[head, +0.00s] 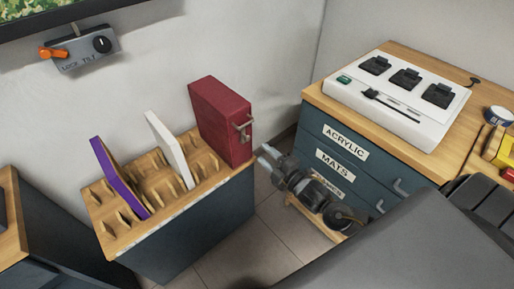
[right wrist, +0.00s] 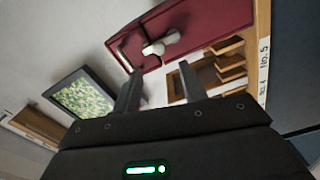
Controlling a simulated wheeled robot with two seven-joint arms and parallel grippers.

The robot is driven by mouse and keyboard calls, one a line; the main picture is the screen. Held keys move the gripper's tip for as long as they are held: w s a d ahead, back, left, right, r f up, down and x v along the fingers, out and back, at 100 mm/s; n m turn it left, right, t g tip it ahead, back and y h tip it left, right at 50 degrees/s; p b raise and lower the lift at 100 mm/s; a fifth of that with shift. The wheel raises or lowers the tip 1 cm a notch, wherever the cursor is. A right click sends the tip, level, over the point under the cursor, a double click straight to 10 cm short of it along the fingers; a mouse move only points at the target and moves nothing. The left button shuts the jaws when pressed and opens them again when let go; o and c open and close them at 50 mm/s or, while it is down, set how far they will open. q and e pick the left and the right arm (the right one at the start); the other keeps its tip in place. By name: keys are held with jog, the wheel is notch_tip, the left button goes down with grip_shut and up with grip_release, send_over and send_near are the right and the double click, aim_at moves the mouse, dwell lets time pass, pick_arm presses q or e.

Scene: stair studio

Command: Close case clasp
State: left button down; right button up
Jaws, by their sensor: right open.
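The dark red case (head: 222,120) stands upright at the right end of the slotted wooden rack. Its metal clasp (head: 244,129) sticks out from the narrow end facing right. In the right wrist view the case (right wrist: 205,22) fills the top, and the pale clasp (right wrist: 160,44) shows just beyond my fingertips. My right gripper (head: 266,158) is just right of and below the clasp, pointing at the case. In the wrist view its two fingers (right wrist: 157,80) are apart, with nothing between them and a small gap to the clasp. My left gripper is not in view.
The wooden rack (head: 100,214) also holds a purple panel (head: 119,178) and a white panel (head: 169,150). Open floor (head: 245,245) lies between. A grey lever box (head: 84,48) is on the wall.

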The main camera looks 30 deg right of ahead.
jog(key=shift+v, duration=1.15)
